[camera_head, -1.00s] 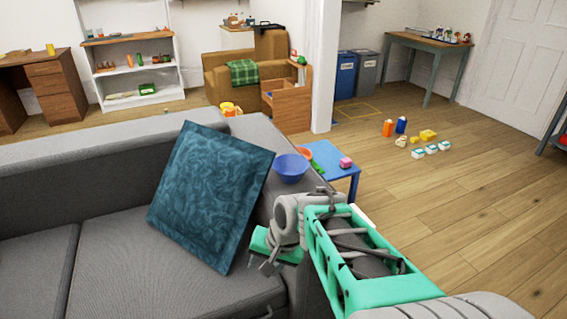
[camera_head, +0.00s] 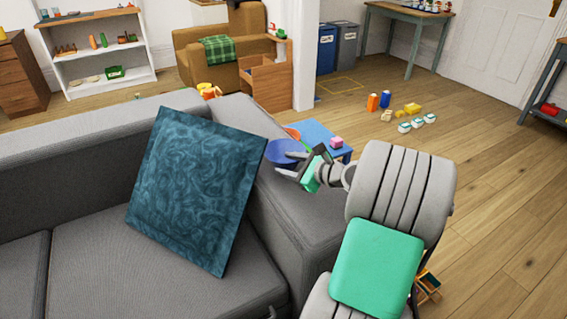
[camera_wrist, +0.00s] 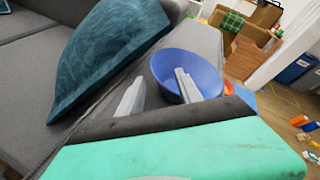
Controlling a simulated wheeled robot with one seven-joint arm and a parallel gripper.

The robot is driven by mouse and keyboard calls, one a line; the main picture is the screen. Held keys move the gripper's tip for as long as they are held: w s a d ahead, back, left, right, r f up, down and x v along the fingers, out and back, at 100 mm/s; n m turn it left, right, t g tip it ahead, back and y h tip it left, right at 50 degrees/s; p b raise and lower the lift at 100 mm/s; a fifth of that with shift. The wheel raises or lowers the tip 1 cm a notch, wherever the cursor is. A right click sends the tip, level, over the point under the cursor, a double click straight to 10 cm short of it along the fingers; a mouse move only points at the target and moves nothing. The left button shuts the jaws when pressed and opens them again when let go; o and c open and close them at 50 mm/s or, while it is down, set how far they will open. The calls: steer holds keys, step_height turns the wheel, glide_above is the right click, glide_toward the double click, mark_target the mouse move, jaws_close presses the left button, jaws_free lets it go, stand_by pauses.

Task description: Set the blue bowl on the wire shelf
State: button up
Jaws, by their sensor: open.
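The blue bowl (camera_head: 280,149) is upright and appears to rest on the grey sofa arm, by its right edge; its exact support is partly hidden. My gripper (camera_head: 290,164) is open and empty, close to the bowl's near right side and overlapping it in the head view. In the wrist view the bowl (camera_wrist: 197,66) lies just ahead, with the right fingertip in front of its inside and the left one outside the rim. The wrist view also shows my gripper (camera_wrist: 158,92) with its fingers apart. I cannot identify a wire shelf in these views.
A teal cushion (camera_head: 195,190) leans on the sofa (camera_head: 160,290), left of the bowl. A small blue table (camera_head: 317,133) with a pink block stands behind the sofa arm. Bottles and blocks lie on the floor further right. A white shelf unit (camera_head: 110,62) stands at the back left.

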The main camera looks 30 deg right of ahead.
mark_target(274, 164)
steer(key=b+x, duration=0.2)
steer(key=x, duration=0.3)
steer(key=shift+w+a+f, duration=0.15)
steer(key=shift+w, duration=0.2)
steer(key=shift+c, duration=0.5)
jaws_close()
